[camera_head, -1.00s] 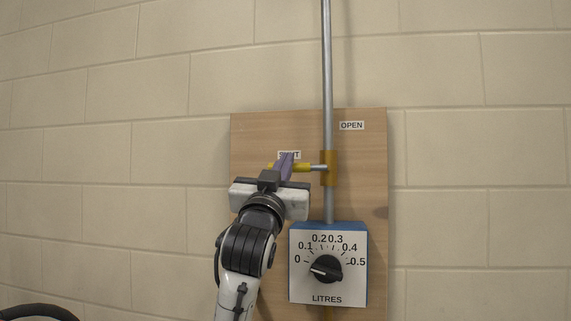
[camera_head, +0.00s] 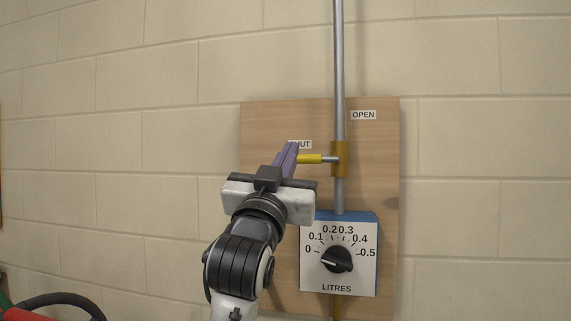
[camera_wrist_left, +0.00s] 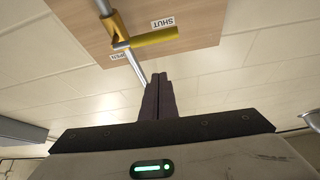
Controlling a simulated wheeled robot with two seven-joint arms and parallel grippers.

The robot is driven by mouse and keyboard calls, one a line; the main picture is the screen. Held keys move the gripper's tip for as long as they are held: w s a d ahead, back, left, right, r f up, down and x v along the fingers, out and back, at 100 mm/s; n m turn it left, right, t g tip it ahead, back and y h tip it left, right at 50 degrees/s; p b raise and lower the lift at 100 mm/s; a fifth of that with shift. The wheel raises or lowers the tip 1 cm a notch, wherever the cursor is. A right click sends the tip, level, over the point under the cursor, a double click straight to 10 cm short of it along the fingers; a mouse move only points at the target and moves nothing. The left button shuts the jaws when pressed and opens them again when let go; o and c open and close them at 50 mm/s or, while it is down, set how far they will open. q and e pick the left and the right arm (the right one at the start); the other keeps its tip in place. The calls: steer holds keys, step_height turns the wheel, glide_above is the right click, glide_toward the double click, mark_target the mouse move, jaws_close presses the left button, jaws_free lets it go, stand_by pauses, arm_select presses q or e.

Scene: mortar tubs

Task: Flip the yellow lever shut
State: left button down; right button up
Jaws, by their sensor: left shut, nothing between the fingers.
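The yellow lever (camera_head: 310,159) sits on a brass valve (camera_head: 340,159) on the steel pipe. It lies level, pointing left to the SHUT label (camera_head: 304,144), which is partly covered by my fingers. My left gripper (camera_head: 291,147) is shut and empty, its purple fingers overlapping the lever's left end in the head view. In the left wrist view, the lever (camera_wrist_left: 155,38) lies beyond the shut fingertips (camera_wrist_left: 158,76), with a visible gap between them. My right gripper is not in view.
A wooden board (camera_head: 385,190) on the block wall carries the pipe (camera_head: 340,70) and an OPEN label (camera_head: 363,115). A blue and white LITRES dial box (camera_head: 345,285) sits below, its pointer near 0. A red and black object (camera_head: 60,303) shows at lower left.

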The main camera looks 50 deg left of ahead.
arm_select(q)
steer(key=shift+v, duration=1.25)
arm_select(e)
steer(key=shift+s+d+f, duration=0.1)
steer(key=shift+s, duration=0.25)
